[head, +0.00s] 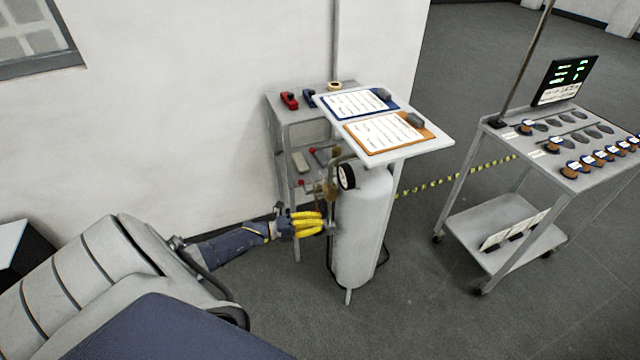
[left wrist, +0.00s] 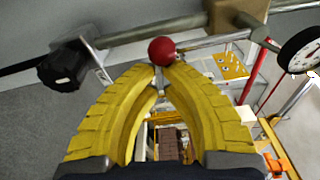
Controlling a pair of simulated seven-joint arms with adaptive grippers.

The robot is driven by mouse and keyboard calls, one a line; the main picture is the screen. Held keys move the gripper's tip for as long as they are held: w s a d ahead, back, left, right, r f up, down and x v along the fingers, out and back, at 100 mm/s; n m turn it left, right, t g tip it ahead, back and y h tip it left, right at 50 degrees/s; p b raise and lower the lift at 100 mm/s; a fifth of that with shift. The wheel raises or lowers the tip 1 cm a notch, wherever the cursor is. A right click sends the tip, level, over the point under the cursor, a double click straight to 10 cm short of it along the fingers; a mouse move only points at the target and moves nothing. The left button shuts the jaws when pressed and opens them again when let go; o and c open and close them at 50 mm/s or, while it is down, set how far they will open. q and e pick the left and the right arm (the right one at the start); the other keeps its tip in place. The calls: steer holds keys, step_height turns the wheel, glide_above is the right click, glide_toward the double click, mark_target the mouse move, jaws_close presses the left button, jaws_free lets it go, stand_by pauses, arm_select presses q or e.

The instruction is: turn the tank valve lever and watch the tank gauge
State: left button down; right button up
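The grey tank (head: 362,235) stands upright on its stand at mid-view. Its round white-faced gauge (head: 347,177) sits near the top and shows at the right edge of the left wrist view (left wrist: 301,49); I cannot read it. The valve lever ends in a red ball knob (left wrist: 161,51), with a thin silver rod running right toward a brass block (left wrist: 238,14). My left gripper (head: 321,222) is at the tank's left side. In the left wrist view its yellow fingertips (left wrist: 163,68) converge at the knob. I cannot tell whether they grip it. My right gripper is not in view.
A small shelf unit (head: 275,108) stands behind the tank. A tilted board (head: 432,137) with two clipboards overhangs the tank top. A wheeled cart (head: 494,135) with a display (head: 566,78) stands to the right. Clear floor lies in front; the wall is behind.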

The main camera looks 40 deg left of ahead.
arm_select(q)
steer(key=s+a, duration=0.2)
steer(key=s, duration=0.7)
steer(key=shift+f, duration=0.2)
stand_by(0.4)
steer(key=shift+s, duration=0.1)
stand_by(0.3)
